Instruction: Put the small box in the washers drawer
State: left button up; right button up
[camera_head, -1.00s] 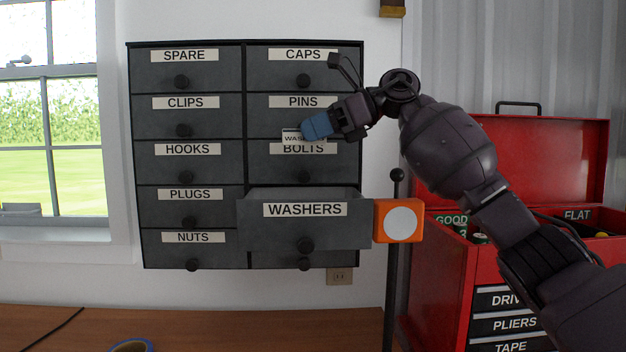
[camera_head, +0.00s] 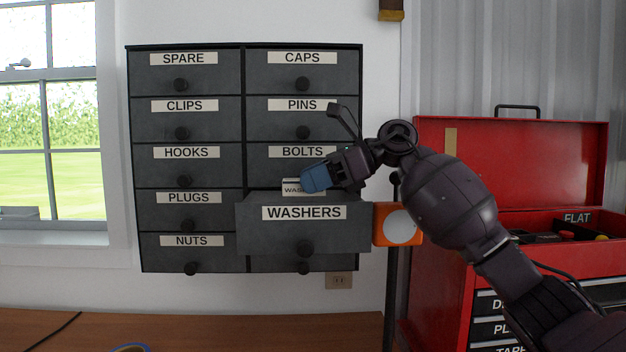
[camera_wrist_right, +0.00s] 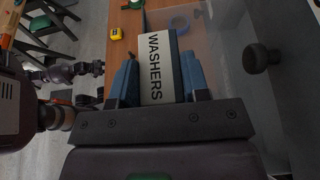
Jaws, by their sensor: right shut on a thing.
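The small box (camera_head: 291,187), white with a dark band and a WASHERS label, is between the blue fingertips of my right gripper (camera_head: 315,179), which is shut on it. In the right wrist view the box (camera_wrist_right: 159,68) sits between both fingers (camera_wrist_right: 159,85). The washers drawer (camera_head: 304,236) is pulled out from the grey cabinet in the right column. The box is at the drawer's top opening, with its lower edge close to the drawer's front rim; I cannot tell whether they touch. The drawer's inside is mostly hidden. My left gripper is not in the head view.
The other cabinet drawers, such as BOLTS (camera_head: 302,153) and PLUGS (camera_head: 188,198), are shut. An orange block with a white disc (camera_head: 398,224) is right of the open drawer. A red toolbox (camera_head: 440,270) stands open at the right. A wooden table (camera_head: 220,325) lies below.

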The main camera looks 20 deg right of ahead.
jog(key=shift+f, duration=0.65)
jog(key=o, duration=1)
jog(key=shift+c, duration=0.2)
jog(key=shift+r, duration=0.1)
jog(key=shift+r, duration=0.35)
jog(key=v, duration=1.2)
jog(key=shift+r, duration=0.3)
